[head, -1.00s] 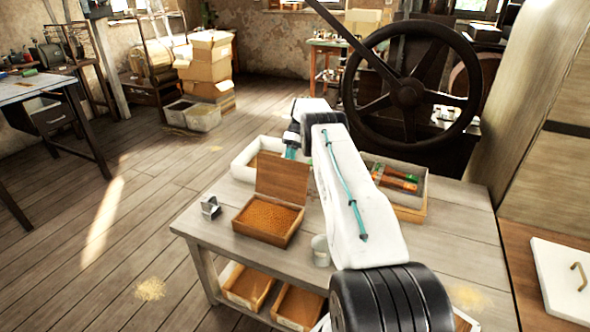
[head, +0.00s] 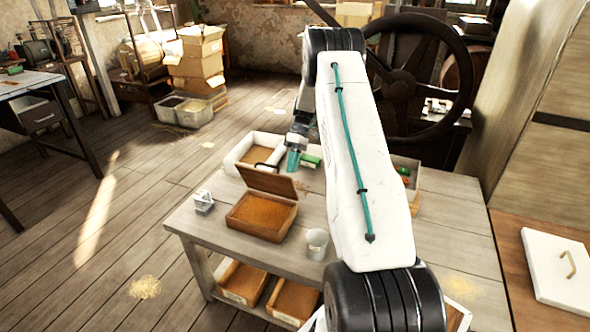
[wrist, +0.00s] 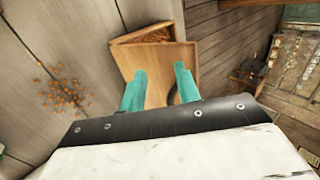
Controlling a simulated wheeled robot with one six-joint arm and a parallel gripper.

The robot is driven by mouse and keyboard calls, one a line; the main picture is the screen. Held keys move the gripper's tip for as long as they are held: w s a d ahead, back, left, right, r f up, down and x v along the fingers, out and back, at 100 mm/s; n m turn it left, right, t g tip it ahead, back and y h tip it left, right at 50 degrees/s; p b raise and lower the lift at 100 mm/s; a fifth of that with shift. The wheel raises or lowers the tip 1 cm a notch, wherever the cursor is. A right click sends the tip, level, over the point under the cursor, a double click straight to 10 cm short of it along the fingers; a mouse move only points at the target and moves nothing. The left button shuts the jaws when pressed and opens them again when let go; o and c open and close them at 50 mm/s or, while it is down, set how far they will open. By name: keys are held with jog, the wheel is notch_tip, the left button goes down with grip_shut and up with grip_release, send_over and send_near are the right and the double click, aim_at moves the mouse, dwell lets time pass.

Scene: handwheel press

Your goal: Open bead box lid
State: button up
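The wooden bead box (head: 260,230) stands on the workbench, filled with orange-brown beads. Its lid (head: 268,180) is raised at the back edge, so the beads show in front of it. In the wrist view the lid (wrist: 155,95) lies beneath my two teal fingers (wrist: 160,72), which are apart with nothing visible gripped. Beads show in the box (wrist: 150,37) beyond. Whether a finger touches the lid or handle is unclear.
A metal cup (head: 317,243) stands right of the box and a small metal piece (head: 203,202) to its left. A white bin (head: 240,150) is behind. Scattered beads (wrist: 62,95) lie on the bench. The large handwheel (head: 405,85) stands at the back.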

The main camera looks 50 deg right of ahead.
jog(key=shift+s+a+r, duration=0.1)
jog(key=shift+s+a, duration=0.3)
jog(key=shift+s, duration=0.3)
jog(key=shift+s+a+r, duration=0.1)
jog(key=shift+s+a, duration=0.25)
jog(key=shift+s, duration=0.3)
